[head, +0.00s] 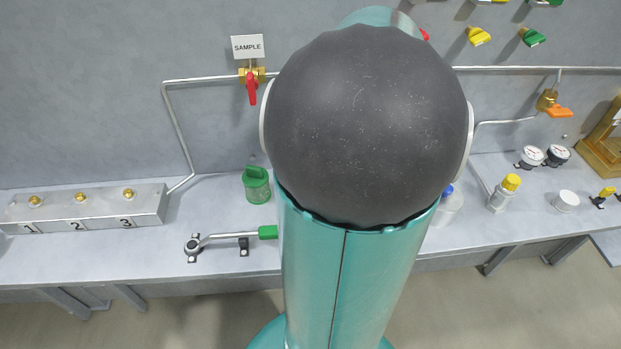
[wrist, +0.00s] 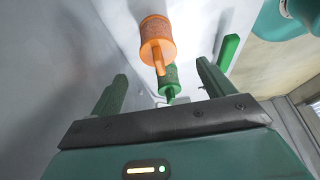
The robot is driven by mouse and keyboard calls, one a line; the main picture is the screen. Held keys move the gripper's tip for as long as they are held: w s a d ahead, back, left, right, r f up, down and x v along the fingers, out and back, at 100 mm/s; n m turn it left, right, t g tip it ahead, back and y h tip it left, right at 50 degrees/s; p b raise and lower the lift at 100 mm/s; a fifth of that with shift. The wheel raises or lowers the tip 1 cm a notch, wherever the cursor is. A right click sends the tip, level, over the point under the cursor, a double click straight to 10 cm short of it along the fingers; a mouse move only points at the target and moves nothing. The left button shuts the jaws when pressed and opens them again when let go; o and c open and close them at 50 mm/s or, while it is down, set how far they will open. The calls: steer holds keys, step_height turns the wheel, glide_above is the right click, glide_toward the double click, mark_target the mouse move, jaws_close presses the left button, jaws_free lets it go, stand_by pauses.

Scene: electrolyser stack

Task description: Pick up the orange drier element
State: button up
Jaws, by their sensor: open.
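In the wrist view the orange drier element (wrist: 157,36) is a short ribbed cylinder with a thin stem at its lower end. It lies ahead of my gripper (wrist: 162,70), whose two green fingers are spread apart with nothing held. The element appears between the fingers' lines, beyond their tips and apart from them. A similar green element (wrist: 170,78) shows just below it in the picture, also between the fingers. In the head view the orange element and my gripper are hidden behind my arm.
A numbered block (head: 85,208) stands at far left. Bottles, including a yellow-capped one (head: 504,193), and gauges (head: 543,156) stand right. A red-handled valve (head: 251,84) hangs above.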

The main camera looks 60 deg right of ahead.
steer(key=x, duration=0.9)
steer(key=shift+w+f, duration=0.2)
steer(key=c, duration=1.1)
steer(key=shift+r, duration=0.1)
